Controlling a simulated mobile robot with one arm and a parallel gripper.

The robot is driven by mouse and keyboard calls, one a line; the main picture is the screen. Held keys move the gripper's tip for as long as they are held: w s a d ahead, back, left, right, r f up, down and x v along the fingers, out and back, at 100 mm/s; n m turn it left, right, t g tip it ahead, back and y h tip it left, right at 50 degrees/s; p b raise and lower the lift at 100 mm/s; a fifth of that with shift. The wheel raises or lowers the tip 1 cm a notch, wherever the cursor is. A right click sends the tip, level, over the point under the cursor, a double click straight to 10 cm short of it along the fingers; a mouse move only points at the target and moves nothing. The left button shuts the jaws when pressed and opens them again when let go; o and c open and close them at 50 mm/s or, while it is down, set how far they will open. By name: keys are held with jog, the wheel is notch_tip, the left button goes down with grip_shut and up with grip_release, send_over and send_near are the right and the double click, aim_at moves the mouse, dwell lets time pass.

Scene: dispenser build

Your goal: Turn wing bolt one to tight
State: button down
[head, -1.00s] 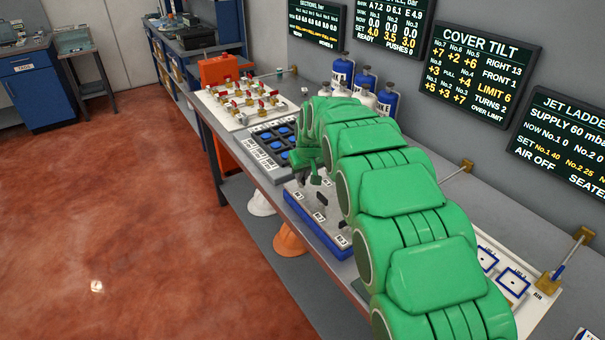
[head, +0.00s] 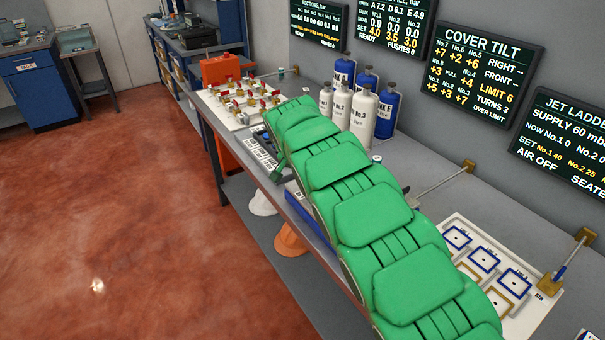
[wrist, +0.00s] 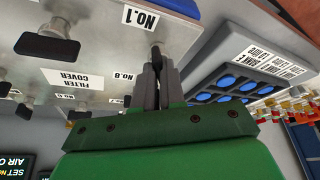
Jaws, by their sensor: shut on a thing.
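In the wrist view, my gripper (wrist: 157,66) is shut on a small dark wing bolt (wrist: 156,50) just below the label "NO.1" (wrist: 140,17). The fingers hide most of this bolt. It stands on the grey metal filter cover (wrist: 105,45), whose labels read upside down. Other black wing bolts stand on the cover, one large (wrist: 47,44) at the left and another (wrist: 80,112) lower down. In the head view, my green arm hides my gripper and nearly all of the cover.
The cover tilt screen (head: 476,77) reads right and front as dashes, limit 6, turns 3, over limit. Beside the cover lies a panel with blue round pads (wrist: 235,85). White and blue bottles (head: 362,115) stand close behind my arm. A valve board (head: 243,102) lies farther along.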

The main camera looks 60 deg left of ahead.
jog(key=shift+s+a+f+m+h, duration=0.15)
jog(key=shift+m+h, duration=0.3)
jog(key=shift+m, duration=0.7)
jog(key=shift+d+f+m+h, duration=0.15)
jog(key=shift+m+h, duration=0.3)
jog(key=shift+m, duration=0.7)
jog(key=shift+f+m, duration=0.15)
jog(key=shift+m, duration=0.45)
jog(key=shift+h, duration=0.3)
jog(key=c, duration=1.2)
grip_release()
jog(key=shift+a+r, duration=0.1)
jog(key=shift+r, duration=0.1)
jog(key=shift+r, duration=0.2)
jog(key=shift+v, duration=3.65)
